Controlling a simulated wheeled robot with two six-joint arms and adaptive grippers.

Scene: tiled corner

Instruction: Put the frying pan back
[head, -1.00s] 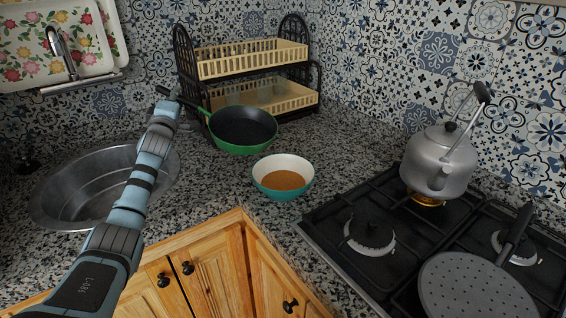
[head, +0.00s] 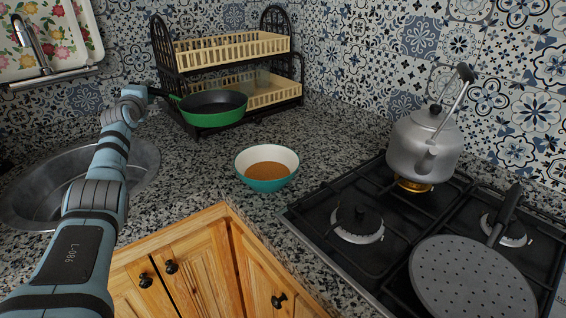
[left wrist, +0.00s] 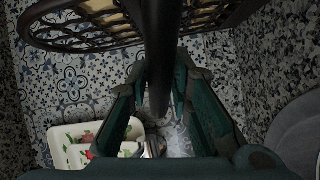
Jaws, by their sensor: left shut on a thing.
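The frying pan (head: 212,108) has a green outside and a black inside. In the head view it is held roughly level in front of the two-tier dish rack (head: 245,85), overlapping the rack's lower tier. Whether it touches the rack or counter is hard to tell. My left gripper (head: 150,92) is at the pan's dark handle, left of the pan. In the left wrist view the gripper (left wrist: 164,75) is shut on the dark handle (left wrist: 163,60), which runs between its fingers; the pan's body is not clear there. My right gripper is not in view.
A bowl (head: 267,170) with brown contents stands mid-counter. A kettle (head: 424,145) and a perforated round grey lid (head: 472,280) are on the stove (head: 375,250). The sink (head: 35,190) is at left, and floral trays (head: 62,35) hang above it.

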